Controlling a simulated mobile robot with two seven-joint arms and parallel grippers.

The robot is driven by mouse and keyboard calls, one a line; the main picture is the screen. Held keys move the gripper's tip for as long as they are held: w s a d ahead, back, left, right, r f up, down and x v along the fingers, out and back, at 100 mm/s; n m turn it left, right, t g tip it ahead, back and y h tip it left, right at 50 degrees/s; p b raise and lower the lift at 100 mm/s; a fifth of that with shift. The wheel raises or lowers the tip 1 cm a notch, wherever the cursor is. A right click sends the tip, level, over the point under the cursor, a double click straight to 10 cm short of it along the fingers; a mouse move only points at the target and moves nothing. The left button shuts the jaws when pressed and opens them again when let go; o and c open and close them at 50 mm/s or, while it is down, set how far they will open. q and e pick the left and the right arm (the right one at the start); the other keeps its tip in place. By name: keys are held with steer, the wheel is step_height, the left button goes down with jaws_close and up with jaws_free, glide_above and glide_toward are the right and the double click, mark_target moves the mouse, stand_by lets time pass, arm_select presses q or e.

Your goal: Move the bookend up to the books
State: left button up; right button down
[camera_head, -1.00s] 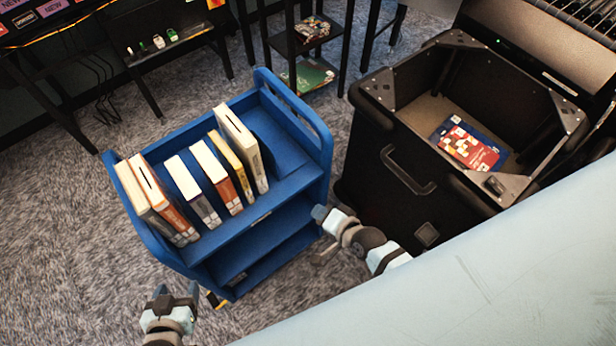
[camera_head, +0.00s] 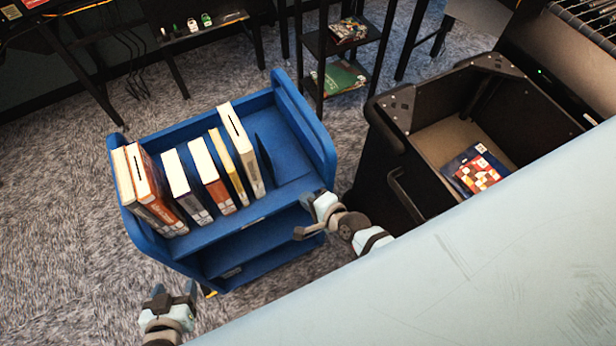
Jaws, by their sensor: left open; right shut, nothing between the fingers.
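Several books (camera_head: 210,177) stand in a row on the top shelf of the blue cart (camera_head: 290,215), some leaning. A thin dark blue plate, which looks like the bookend (camera_head: 267,160), stands just right of the tall white book (camera_head: 240,150); its lower part is hard to make out. My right gripper (camera_head: 307,213) is shut and empty at the cart's front right corner, in front of the shelf and apart from the bookend. My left gripper (camera_head: 174,289) is open and empty, low in front of the cart's left end.
A black bin (camera_head: 398,150) with a few books or packs inside stands right of the cart. A black shelf rack (camera_head: 330,45) is behind. The cart's raised right end wall (camera_head: 308,120) bounds the shelf. A pale surface (camera_head: 450,260) fills the lower right.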

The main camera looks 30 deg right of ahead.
steer(key=w, duration=0.1)
steer(key=b, duration=0.6)
glide_toward(275, 163)
steer(key=w, duration=0.1)
steer(key=w+a, duration=0.1)
steer(key=w, duration=0.3)
steer(key=shift+a+r, duration=0.2)
steer(key=shift+r, duration=0.05)
steer(key=shift+w+r+b, duration=0.1)
steer(key=shift+w+b, duration=0.25)
steer(key=shift+w, duration=0.5)
steer(key=shift+f+b, duration=0.6)
steer(key=shift+f, duration=0.4)
steer(key=shift+r+p, duration=0.2)
steer(key=shift+p, duration=0.25)
steer(key=shift+s+a+p, duration=0.1)
steer(key=shift+a+p, duration=0.3)
steer(key=shift+a, duration=0.7)
steer(key=shift+a, duration=0.1)
